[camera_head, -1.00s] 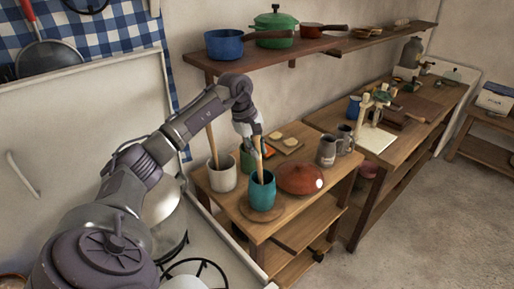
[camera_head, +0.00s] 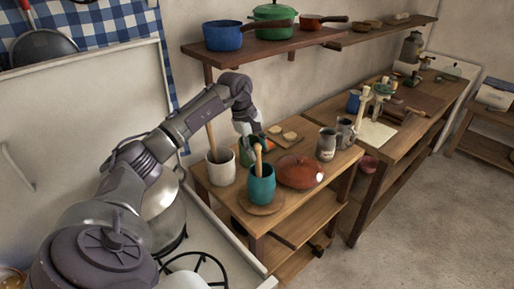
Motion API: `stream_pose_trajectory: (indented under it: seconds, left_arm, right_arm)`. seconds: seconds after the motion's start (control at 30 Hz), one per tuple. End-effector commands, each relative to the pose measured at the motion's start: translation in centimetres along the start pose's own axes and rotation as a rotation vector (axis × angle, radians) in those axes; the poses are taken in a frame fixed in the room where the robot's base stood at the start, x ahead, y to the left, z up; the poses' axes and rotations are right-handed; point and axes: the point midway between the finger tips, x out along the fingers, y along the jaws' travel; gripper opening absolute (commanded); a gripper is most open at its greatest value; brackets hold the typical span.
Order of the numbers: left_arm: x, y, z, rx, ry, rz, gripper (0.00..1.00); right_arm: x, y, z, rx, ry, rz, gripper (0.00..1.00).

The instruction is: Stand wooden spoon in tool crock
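A wooden spoon (camera_head: 258,162) stands in a teal crock (camera_head: 262,187), its lower part hidden inside. The crock sits on a round wooden board (camera_head: 262,209) on the near wooden table. My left gripper (camera_head: 255,148) is at the upper end of the spoon, just above and behind the crock. Its fingers look parted around the handle top, though they are small and partly hidden. My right gripper is out of view.
A pale crock (camera_head: 221,170) with a long wooden handle (camera_head: 211,140) stands left of the teal one. A red-brown lidded dish (camera_head: 300,171) sits close on the right. Grey mugs (camera_head: 327,145) stand behind it. A shelf (camera_head: 265,47) with pots hangs above.

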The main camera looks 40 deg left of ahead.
Motion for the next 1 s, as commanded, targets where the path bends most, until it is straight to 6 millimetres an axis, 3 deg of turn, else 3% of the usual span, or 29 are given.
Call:
stream_pose_trajectory:
  seconds: [0.3,0.43,0.8,1.0]
  left_arm:
    - [-0.1,0.0,0.0,0.000,0.000,0.000,0.49]
    - [-1.1,0.1,0.0,0.000,0.001,0.002,0.49]
    - [-8.6,0.1,0.0,0.000,0.002,0.004,0.49]
    - [-11.3,0.1,0.0,0.000,0.000,0.002,0.49]
  right_arm:
    - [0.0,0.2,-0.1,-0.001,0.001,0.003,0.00]
    - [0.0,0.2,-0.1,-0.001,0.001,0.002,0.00]
    - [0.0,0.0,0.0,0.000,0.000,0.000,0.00]
    - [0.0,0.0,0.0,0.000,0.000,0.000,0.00]
